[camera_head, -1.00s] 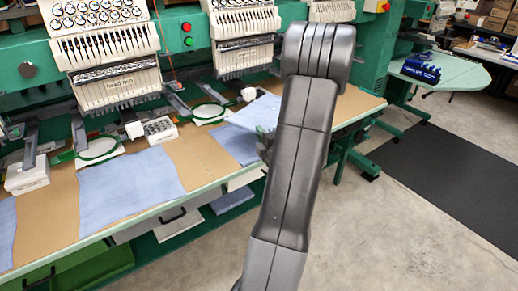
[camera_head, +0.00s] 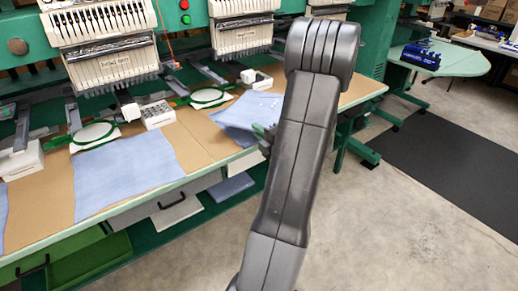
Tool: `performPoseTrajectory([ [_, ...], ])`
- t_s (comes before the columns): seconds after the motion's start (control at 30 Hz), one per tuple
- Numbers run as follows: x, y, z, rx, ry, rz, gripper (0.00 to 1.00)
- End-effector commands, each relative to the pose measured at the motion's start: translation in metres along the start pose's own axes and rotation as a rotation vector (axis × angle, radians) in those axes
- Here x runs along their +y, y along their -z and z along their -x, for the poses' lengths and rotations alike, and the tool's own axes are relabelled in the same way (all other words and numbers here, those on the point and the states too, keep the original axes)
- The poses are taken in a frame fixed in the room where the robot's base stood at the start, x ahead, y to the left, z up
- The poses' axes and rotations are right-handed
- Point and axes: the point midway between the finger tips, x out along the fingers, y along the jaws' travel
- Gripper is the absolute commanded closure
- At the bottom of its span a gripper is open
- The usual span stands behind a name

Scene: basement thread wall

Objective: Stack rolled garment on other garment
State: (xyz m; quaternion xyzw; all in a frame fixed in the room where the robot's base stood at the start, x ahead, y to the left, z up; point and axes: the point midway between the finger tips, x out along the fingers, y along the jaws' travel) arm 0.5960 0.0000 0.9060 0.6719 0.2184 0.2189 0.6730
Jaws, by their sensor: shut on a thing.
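A light blue garment (camera_head: 243,110) is bunched and partly lifted at the table's front right, beside my arm. My gripper (camera_head: 264,136) is mostly hidden behind my arm and is shut on this garment near its right front edge. My arm hides the garment's right part. Another light blue garment (camera_head: 125,174) lies flat on the tan table top to the left. A third blue piece (camera_head: 3,212) is cut off at the left edge.
Embroidery heads (camera_head: 108,58) hang above the green machine table (camera_head: 195,140). Hoops (camera_head: 92,134) and white boxes (camera_head: 157,114) stand along its back. Shelves with blue cloth (camera_head: 230,186) and a green drawer (camera_head: 90,258) are below.

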Motion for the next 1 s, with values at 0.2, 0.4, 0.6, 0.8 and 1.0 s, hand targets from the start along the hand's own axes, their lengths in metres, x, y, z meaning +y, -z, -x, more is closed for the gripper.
performPoseTrajectory([
  [0.2,-0.019,0.000,0.000,0.000,-0.001,0.000,1.00],
  [0.4,-0.039,0.000,0.000,0.000,0.001,-0.002,1.00],
  [0.6,-0.061,0.000,0.000,-0.001,-0.001,0.000,1.00],
  [0.8,-0.061,0.000,0.000,-0.001,-0.001,0.002,1.00],
  [1.0,-0.062,0.000,0.000,-0.001,0.000,0.001,0.68],
])
